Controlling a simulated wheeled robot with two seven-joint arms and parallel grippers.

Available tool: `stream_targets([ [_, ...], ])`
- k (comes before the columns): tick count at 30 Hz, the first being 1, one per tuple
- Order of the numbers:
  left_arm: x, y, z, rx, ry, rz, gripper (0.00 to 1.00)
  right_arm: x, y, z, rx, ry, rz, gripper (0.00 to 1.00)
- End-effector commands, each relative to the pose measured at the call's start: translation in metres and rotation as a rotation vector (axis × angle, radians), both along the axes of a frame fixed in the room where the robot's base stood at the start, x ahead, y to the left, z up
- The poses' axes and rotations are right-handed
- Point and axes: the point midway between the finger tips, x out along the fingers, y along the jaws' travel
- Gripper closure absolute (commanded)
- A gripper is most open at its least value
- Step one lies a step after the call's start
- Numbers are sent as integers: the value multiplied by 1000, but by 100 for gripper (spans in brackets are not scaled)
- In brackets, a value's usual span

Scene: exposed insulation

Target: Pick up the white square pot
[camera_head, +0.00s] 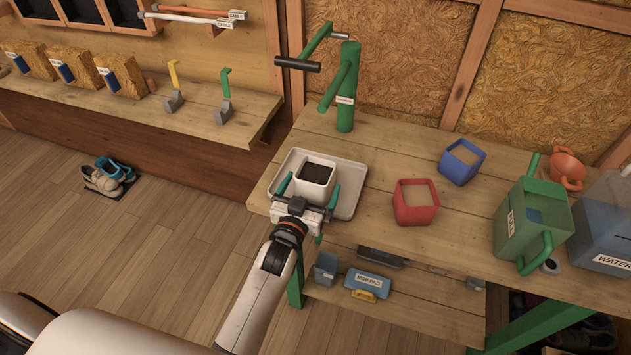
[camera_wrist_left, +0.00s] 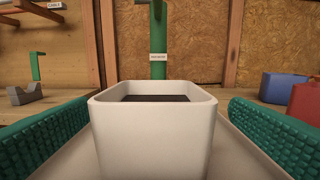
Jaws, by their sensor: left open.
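The white square pot (camera_head: 315,182) holds dark soil and stands upright on a pale square tray (camera_head: 350,186) at the left end of the wooden workbench. My left gripper (camera_head: 307,192) is open around it, with one green finger on each side of the pot. In the left wrist view the pot (camera_wrist_left: 153,135) fills the middle between the two green fingers, with a gap on both sides. The right gripper is not in view.
A green stand (camera_head: 346,95) rises behind the tray. A red pot (camera_head: 415,202), a blue pot (camera_head: 462,161) and a green watering can (camera_head: 532,222) stand to the right. Bare bench top lies between the tray and the red pot.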

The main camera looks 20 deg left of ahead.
Motion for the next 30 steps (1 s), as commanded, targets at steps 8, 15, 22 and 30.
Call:
stream_targets([
  [8, 40, 3, -6, 0, -1, 0, 0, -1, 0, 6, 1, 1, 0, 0],
  [15, 46, 3, -7, 0, 0, 0, 0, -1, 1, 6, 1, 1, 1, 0],
  [22, 46, 3, -7, 0, 0, 0, 25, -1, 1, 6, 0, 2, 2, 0],
  [30, 47, 2, -5, 0, -5, 0, 60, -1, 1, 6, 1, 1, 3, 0],
])
